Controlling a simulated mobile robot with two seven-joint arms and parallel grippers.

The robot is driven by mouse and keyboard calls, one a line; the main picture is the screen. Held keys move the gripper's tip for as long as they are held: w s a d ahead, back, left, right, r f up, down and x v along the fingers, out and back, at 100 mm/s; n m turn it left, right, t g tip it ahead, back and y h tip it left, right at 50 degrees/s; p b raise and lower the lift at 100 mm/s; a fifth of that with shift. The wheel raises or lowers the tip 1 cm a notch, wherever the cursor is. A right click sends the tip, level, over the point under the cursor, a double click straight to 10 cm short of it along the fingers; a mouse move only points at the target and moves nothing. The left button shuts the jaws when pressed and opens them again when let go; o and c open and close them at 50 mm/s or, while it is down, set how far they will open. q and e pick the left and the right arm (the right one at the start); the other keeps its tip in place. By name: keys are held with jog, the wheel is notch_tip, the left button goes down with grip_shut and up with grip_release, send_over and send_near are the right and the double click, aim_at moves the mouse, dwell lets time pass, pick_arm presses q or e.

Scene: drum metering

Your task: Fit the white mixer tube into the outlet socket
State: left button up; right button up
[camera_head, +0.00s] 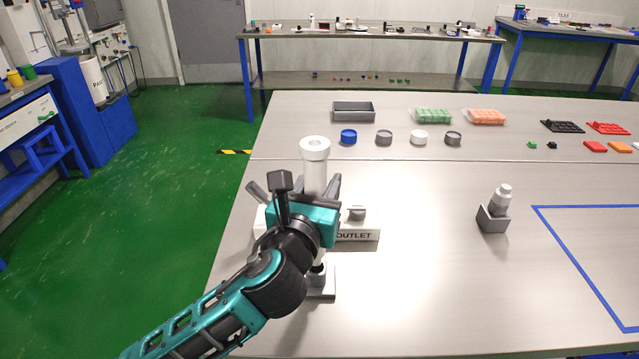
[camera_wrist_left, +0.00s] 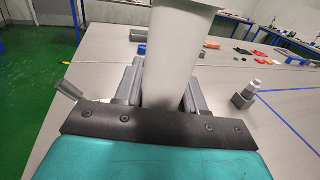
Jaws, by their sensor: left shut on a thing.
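A white tube (camera_head: 315,175) with a wider, open collar on top stands about upright in the head view. My left gripper (camera_head: 314,192) is shut on it. In the left wrist view the white tube (camera_wrist_left: 178,55) rises between the two grey fingers of my left gripper (camera_wrist_left: 160,98). A pale block labelled OUTLET (camera_head: 358,236) lies behind my gripper, with a grey round part (camera_head: 357,213) on top. My gripper and arm hide the rest of the block, so I cannot tell whether the tube sits in the socket. My right gripper is not in view.
A grey holder (camera_head: 493,222) with a pale stepped piece (camera_head: 500,196) stands to the right. Several caps, a grey tray (camera_head: 353,112) and coloured racks line the table's back. A grey base plate (camera_head: 321,290) shows below my gripper.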

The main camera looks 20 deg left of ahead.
pick_arm(q)
jog(key=shift+p, duration=0.35)
jog(key=shift+f+b, duration=1.15)
jog(key=shift+f, duration=0.9)
jog(key=o, duration=1.2)
jog(key=s, duration=1.3)
jog(key=shift+d, duration=0.1)
